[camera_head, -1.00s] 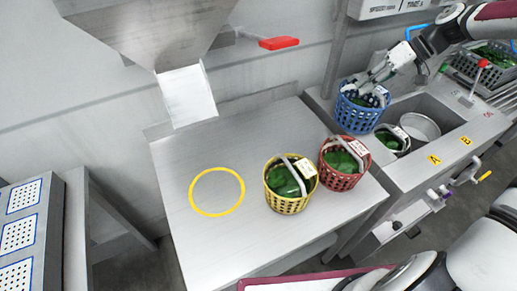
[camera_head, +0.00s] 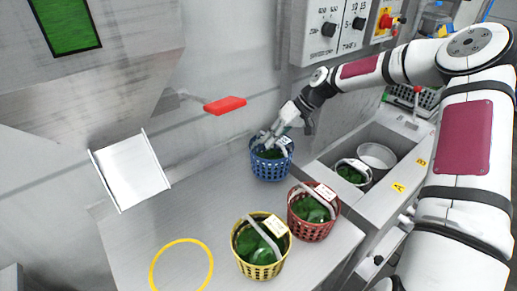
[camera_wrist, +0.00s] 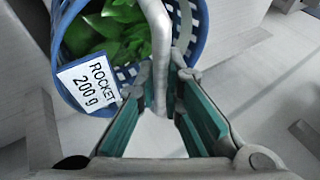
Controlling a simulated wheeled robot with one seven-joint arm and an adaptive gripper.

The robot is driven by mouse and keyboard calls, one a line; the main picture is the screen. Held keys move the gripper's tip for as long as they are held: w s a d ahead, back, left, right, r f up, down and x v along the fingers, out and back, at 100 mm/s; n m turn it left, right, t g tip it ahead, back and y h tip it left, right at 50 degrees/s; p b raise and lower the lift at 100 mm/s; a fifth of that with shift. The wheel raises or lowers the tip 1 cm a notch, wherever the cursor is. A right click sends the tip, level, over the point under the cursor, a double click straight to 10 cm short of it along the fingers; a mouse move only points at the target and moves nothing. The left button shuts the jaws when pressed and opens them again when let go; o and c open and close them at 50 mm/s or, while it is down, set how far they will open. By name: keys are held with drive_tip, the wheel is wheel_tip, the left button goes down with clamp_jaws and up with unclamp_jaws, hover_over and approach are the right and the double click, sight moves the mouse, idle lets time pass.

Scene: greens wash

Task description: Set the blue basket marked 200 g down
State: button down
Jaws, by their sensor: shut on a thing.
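The blue basket (camera_head: 270,171), full of green leaves, is at the back right of the steel table (camera_head: 215,200), behind the red basket. In the wrist view the blue basket (camera_wrist: 198,35) has a white label (camera_wrist: 90,84) reading ROCKET 200 g. My gripper (camera_head: 270,143) is above it, shut on its pale handle. In the wrist view the handle (camera_wrist: 158,40) runs between the fingers of my gripper (camera_wrist: 163,112). The basket looks close to upright. I cannot tell whether its base touches the table.
A red basket (camera_head: 308,230) and a yellow basket (camera_head: 258,268) with greens stand in front of it. A yellow ring (camera_head: 153,268) marks bare table at left. A chute (camera_head: 130,172) and red lever (camera_head: 225,105) are behind. A sink (camera_head: 372,137) lies right, holding another basket (camera_head: 352,172).

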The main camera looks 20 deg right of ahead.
sight(259, 147)
drive_tip(key=shift+w+a+f, duration=0.1)
drive_tip(key=shift+w+a, duration=0.2)
drive_tip(key=shift+a, duration=0.35)
drive_tip(key=shift+w+a+f, duration=0.1)
drive_tip(key=shift+w+a, duration=0.2)
drive_tip(key=shift+a, duration=0.3)
drive_tip(key=shift+w+a+f, duration=0.1)
drive_tip(key=shift+w+a, duration=0.2)
drive_tip(key=shift+a, duration=0.35)
drive_tip(key=shift+f+p, duration=0.35)
drive_tip(key=shift+f, duration=1.4)
drive_tip(key=c, duration=1.7)
unclamp_jaws()
drive_tip(key=shift+d, duration=0.1)
